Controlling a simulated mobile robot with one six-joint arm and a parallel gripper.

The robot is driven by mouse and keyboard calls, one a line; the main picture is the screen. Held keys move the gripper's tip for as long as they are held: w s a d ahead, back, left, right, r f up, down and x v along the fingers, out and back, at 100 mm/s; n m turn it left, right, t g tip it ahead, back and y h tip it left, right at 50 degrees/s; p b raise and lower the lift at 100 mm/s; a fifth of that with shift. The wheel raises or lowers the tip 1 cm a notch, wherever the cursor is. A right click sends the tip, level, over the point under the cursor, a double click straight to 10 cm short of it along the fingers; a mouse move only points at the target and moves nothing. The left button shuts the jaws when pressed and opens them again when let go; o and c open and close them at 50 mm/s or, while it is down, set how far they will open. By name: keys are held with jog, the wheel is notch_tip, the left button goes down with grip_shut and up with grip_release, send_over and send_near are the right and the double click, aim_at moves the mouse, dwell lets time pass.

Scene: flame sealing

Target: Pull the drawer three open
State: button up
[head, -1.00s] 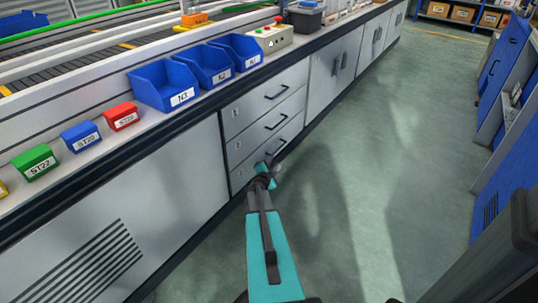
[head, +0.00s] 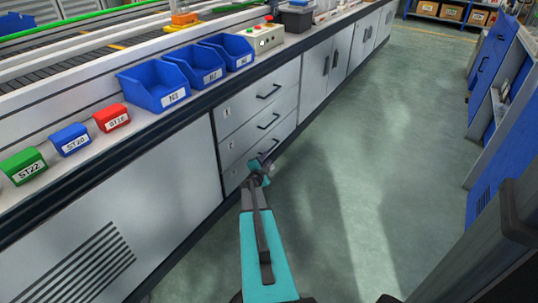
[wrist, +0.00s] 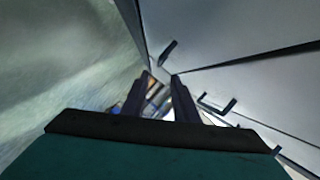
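Drawer three (head: 238,176) is the lowest of a stack of grey drawers under the bench. Its front looks flush with the cabinet. Its dark bar handle (head: 269,149) shows just above my gripper (head: 260,166), whose wrist covers part of the drawer front. In the wrist view my gripper (wrist: 161,78) has its two dark fingers apart, with a gap between the tips. No handle is clearly seen between them. One dark handle (wrist: 168,50) shows beyond the tips and another (wrist: 218,106) to their right. Contact with a handle cannot be told.
Drawer one (head: 250,98) and drawer two (head: 245,134) are above, both shut. Blue bins (head: 155,90) and small coloured boxes stand on the bench edge. Open green floor (head: 350,180) lies to the right, with blue cabinets (head: 495,80) at the far right.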

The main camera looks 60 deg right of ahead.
aim_at(271, 149)
jog(key=shift+b+x, duration=1.6)
jog(key=shift+x, duration=4.15)
jog(key=shift+c, duration=0.4)
grip_shut()
